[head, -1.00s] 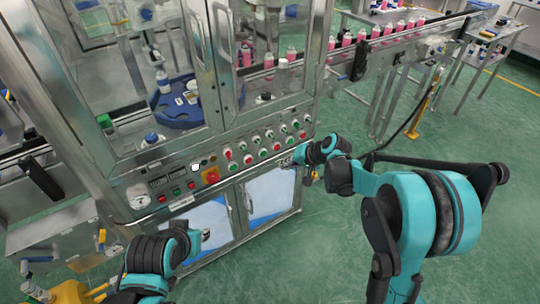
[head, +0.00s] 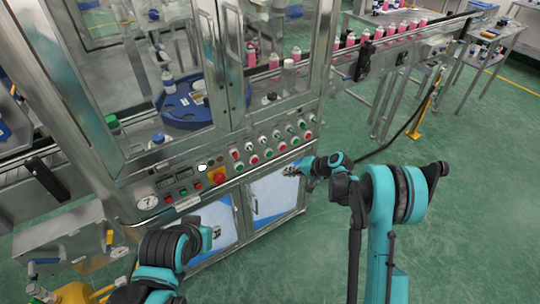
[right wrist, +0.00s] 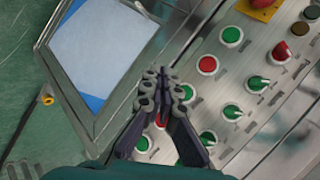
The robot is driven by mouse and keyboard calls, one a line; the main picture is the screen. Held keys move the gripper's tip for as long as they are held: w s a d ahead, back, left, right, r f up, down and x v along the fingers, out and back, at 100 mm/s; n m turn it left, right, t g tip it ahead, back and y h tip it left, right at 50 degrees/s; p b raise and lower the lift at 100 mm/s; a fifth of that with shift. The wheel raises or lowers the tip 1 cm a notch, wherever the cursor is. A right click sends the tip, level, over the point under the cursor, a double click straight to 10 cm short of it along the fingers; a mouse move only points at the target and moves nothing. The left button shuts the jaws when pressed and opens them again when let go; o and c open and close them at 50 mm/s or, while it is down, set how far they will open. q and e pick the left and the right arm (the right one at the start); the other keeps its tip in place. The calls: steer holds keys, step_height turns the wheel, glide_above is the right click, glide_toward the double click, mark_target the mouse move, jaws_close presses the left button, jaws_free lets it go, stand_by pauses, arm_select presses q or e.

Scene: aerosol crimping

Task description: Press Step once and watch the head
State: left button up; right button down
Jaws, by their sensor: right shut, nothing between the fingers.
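The control panel (head: 272,143) on the front of the steel machine carries rows of red and green buttons and switches; labels are too small to read, so I cannot tell which is Step. My right gripper (head: 293,170) is below the panel's right part, before the cabinet door. In the right wrist view its fingers (right wrist: 158,78) are together and empty, partly covering a red button (right wrist: 161,121). A green button (right wrist: 143,144) is close by. Behind the glass is a blue rotary plate (head: 185,112) with a can (head: 168,82). The crimping head is not clear. My left gripper (head: 215,232) shows small at lower left.
A conveyor with pink cans (head: 378,33) runs to the upper right. Green floor (head: 480,180) is free at right.

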mark_target(269, 154)
steer(key=w+a, duration=0.5)
steer(key=w, duration=0.2)
steer(key=shift+w+a, duration=0.1)
stand_by(1.5)
steer(key=shift+w+a, duration=0.15)
steer(key=shift+w, duration=0.1)
steer(key=shift+w+a, duration=0.25)
steer(key=shift+w, duration=0.05)
stand_by(0.7)
stand_by(0.4)
steer(key=shift+s+d, duration=0.45)
steer(key=shift+s, duration=0.2)
